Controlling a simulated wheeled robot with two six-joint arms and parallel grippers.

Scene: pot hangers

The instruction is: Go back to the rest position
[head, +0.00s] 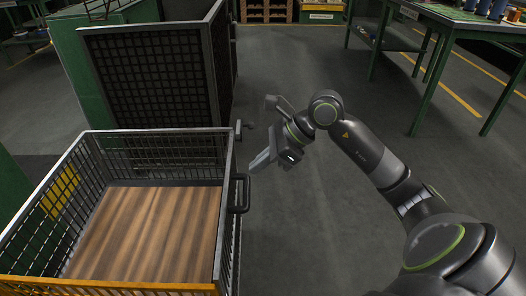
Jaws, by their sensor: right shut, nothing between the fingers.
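My right arm comes in from the lower right of the head view. Its gripper (262,160) is shut and empty, with its fingers pointing left and down. It is just right of the wire basket's right side, near the basket's black handle (239,194). I cannot tell whether it touches the basket. The wire basket (228,214) has a dark mesh wall, a yellow front rim and a brown wooden bottom, and it looks empty. My left gripper is not in view.
A dark mesh panel (150,78) stands behind the basket beside a green cabinet (82,62). A green workbench (462,22) with items on top is at the upper right. Grey floor (320,215) between the basket and my right arm is clear.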

